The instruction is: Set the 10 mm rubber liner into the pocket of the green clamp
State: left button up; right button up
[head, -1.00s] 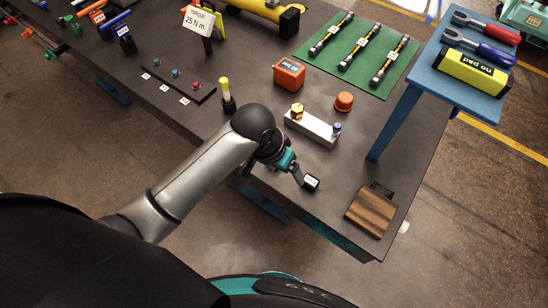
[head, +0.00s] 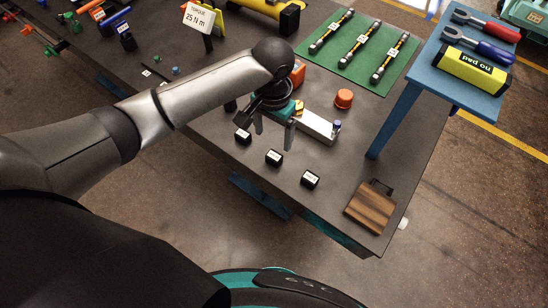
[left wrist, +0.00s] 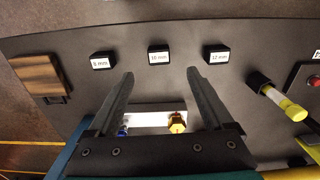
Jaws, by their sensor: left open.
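Three small black blocks with white labels stand in a row near the front edge of the table. In the left wrist view the middle one reads 10 mm, the 10 mm rubber liner (left wrist: 159,56); it shows in the head view too (head: 274,159). The 8 mm liner (left wrist: 102,61) and the 12 mm liner (left wrist: 216,55) flank it. My left gripper (head: 274,146) is open and empty, its fingers pointing toward the middle liner, which lies beyond the fingertips. I cannot pick out the green clamp for certain; small green parts show at the far left. My right gripper is not in view.
A pale metal block (head: 318,127) with brass and blue fittings stands behind the gripper. An orange cap (head: 344,98), a wooden block (head: 371,208) and a blue raised stand (head: 460,75) are to the right.

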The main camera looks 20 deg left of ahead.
aim_at(274, 156)
pick_arm(q)
notch_tip(274, 156, down, 9)
jog(key=shift+r+b, duration=0.1)
jog(key=shift+b, duration=0.6)
jog(key=shift+d, duration=0.1)
jog(key=shift+c, duration=0.2)
grip_shut()
